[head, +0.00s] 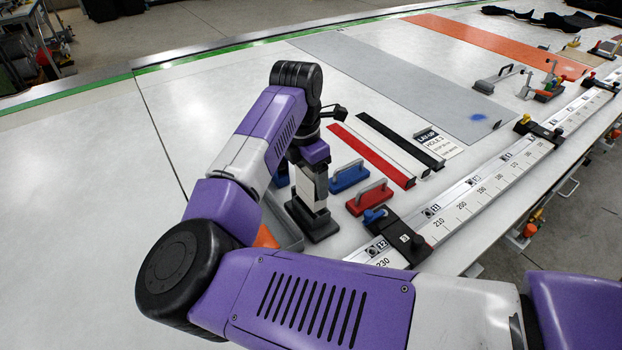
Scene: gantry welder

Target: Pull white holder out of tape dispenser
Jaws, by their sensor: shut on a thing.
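My gripper (311,200) points down over the worktable, below my purple wrist. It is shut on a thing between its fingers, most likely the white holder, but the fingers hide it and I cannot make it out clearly. A black block-like base (318,230), which looks like the tape dispenser, stands on the table directly under the fingers. I cannot tell whether the held thing is still seated in it or apart from it.
A grey tray (288,236) with an orange thing (265,238) lies left of the base, partly behind my arm. A blue handled block (349,176) and a red one (370,197) stand close on the right. A ruled rail (485,188) runs along the table edge. The table's left is clear.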

